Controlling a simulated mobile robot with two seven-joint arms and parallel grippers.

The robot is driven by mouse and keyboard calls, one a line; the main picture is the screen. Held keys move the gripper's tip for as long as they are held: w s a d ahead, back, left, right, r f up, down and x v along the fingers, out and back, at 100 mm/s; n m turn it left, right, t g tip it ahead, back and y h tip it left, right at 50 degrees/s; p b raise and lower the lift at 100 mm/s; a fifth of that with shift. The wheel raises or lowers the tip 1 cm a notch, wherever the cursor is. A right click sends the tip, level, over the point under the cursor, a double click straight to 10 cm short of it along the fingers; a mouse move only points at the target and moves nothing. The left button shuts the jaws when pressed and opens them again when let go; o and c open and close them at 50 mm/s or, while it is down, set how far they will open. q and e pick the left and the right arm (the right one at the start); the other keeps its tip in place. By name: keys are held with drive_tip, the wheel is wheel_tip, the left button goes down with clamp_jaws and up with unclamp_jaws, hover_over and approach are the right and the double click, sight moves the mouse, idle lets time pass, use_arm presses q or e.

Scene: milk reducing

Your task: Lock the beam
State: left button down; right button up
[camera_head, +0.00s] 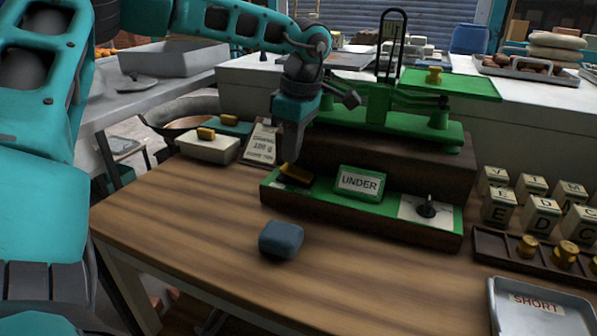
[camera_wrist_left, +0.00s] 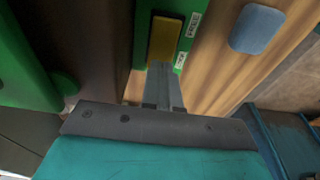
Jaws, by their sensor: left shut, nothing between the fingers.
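The green balance scale (camera_head: 378,104) stands on a dark wooden base (camera_head: 385,160) at the back of the table. On the green front ledge of the base, a yellow lever (camera_head: 297,174) sits at the left end, beside an "UNDER" sign (camera_head: 360,182). The same yellow lever (camera_wrist_left: 165,38) shows in the left wrist view, with small white labels beside it. My left gripper (camera_head: 290,158) is shut and empty, pointing down at the lever. Its fingertips (camera_wrist_left: 163,68) overlap the lever's near end; I cannot tell whether they touch. My right gripper is not in view.
A black knob (camera_head: 427,207) stands on a white plate at the ledge's right. A blue-grey block (camera_head: 281,240) lies in front. Lettered blocks (camera_head: 541,213), a brass-weight rack (camera_head: 530,250) and a "SHORT" tray (camera_head: 540,310) fill the right. The table's front middle is clear.

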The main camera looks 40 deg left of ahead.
sight(292, 169)
use_arm(q)
drive_tip(key=shift+f+b, duration=0.75)
drive_tip(key=shift+f, duration=0.2)
idle(0.4)
drive_tip(key=shift+r+p, duration=2.45)
drive_tip(key=shift+r, duration=1.1)
drive_tip(key=shift+f, duration=0.1)
